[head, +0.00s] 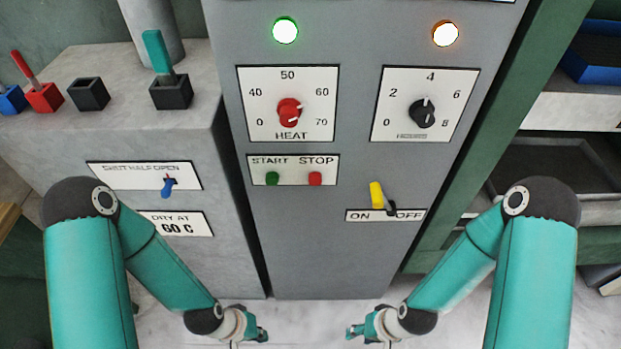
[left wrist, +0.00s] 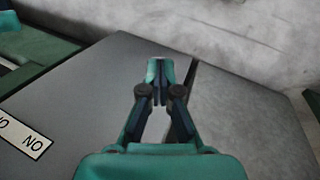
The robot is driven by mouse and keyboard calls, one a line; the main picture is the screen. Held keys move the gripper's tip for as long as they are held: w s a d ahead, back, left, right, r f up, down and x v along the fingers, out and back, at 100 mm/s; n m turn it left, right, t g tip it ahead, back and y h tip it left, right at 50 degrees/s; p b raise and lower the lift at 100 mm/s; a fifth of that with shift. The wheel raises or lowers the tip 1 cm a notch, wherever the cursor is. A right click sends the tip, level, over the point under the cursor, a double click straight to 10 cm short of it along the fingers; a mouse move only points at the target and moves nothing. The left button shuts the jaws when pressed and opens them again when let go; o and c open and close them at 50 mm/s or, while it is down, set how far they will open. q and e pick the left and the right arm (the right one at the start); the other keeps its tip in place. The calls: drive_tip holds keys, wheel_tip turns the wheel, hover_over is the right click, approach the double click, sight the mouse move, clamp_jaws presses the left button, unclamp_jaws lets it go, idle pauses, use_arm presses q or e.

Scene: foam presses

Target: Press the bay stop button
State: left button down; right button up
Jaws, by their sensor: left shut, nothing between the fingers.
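A round red button (head: 315,179) sits under the word STOP on a white label plate (head: 293,160) on the front of the grey cabinet. A green button (head: 272,179) sits beside it under START. My left gripper (head: 262,334) is low in the head view, below the cabinet front and well apart from the buttons. In the left wrist view its fingers (left wrist: 160,75) are shut with nothing between them. My right gripper (head: 352,331) is low, to the right of the left one, and too small to tell open or shut. No button shows in the left wrist view.
Above the buttons are a red HEAT dial (head: 290,112) and a black dial (head: 421,113). A yellow lever (head: 377,195) stands by an ON/OFF plate at lower right. A blue lever (head: 168,186) is on the left cabinet. The space before the STOP button looks clear.

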sight(315, 179)
use_arm(q)
drive_tip(key=w+d+r+m+t+b, duration=0.2)
drive_tip(key=w+d+r+m+t, duration=0.3)
drive_tip(key=w+r, duration=0.5)
drive_tip(key=w+d+r+m+t, duration=0.1)
drive_tip(key=w+d+r, duration=0.1)
drive_tip(key=d+r, duration=0.2)
drive_tip(key=w+d+r+m+t+h, duration=0.1)
drive_tip(key=w+d+r+m+t, duration=0.1)
drive_tip(key=r, duration=0.8)
drive_tip(key=shift+w+d+r+t+h+b, duration=0.3)
drive_tip(key=shift+w+d+b, duration=0.25)
drive_tip(key=shift+d, duration=0.4)
drive_tip(key=shift+w, duration=0.15)
drive_tip(key=w, duration=0.8)
drive_tip(key=shift+w+p, duration=0.35)
